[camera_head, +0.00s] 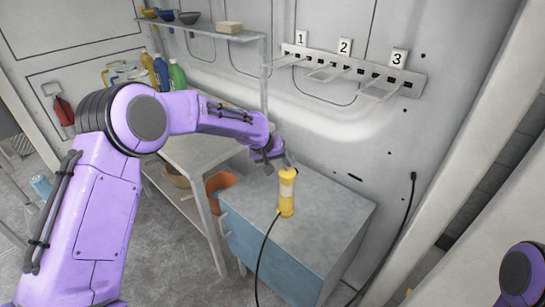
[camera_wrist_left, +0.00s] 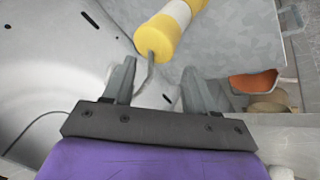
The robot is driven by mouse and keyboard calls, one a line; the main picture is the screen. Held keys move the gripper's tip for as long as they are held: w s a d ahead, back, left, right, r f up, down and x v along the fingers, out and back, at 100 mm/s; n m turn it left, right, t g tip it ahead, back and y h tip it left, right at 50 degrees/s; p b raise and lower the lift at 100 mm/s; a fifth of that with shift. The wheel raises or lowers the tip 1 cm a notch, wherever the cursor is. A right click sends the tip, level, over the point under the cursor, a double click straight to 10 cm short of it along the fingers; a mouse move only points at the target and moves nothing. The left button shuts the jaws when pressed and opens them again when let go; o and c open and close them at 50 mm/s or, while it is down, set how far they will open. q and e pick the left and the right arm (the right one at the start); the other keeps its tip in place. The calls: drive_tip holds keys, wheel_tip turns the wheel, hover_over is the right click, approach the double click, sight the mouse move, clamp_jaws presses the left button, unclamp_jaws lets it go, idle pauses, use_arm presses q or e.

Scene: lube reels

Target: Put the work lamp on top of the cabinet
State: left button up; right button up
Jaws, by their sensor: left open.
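The work lamp (camera_head: 287,192), yellow with a white band, stands upright on the grey top of the cabinet (camera_head: 335,210). The cabinet has a blue-grey front. A black cord runs from the lamp down over the cabinet's front edge. My left gripper (camera_head: 279,163) is open just behind and above the lamp's upper end. In the left wrist view, the lamp (camera_wrist_left: 168,30) lies beyond the open fingers (camera_wrist_left: 158,78), with its thin grey hook reaching back between them. Nothing is held. My right gripper is out of view.
A workbench with an orange bucket (camera_head: 221,184) beneath it stands left of the cabinet. Bottles (camera_head: 162,73) and a shelf (camera_head: 215,33) with bowls are behind. A numbered hook rail (camera_head: 350,70) is on the wall. A black cable (camera_head: 412,200) hangs right of the cabinet.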

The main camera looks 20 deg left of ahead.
use_arm(q)
drive_tip(key=b+v, duration=0.1)
drive_tip(key=v, duration=0.9)
drive_tip(key=s+f+n+y, duration=0.1)
drive_tip(key=s+f, duration=0.5)
drive_tip(key=f, duration=0.5)
drive_tip(key=s+f+g+y, duration=0.1)
drive_tip(key=s+f, duration=0.5)
drive_tip(key=f, duration=0.4)
drive_tip(key=s+f+n, duration=0.1)
drive_tip(key=s+f, duration=0.5)
drive_tip(key=f, duration=0.5)
drive_tip(key=s+a+f+y, duration=0.2)
drive_tip(key=s, duration=0.9)
drive_tip(key=s+a+f+g+y, duration=0.1)
drive_tip(key=s+a+y, duration=0.1)
drive_tip(key=s, duration=1)
drive_tip(key=shift+s+a+f+n, duration=0.15)
drive_tip(key=shift+s+f+n, duration=0.15)
drive_tip(key=shift+f, duration=0.1)
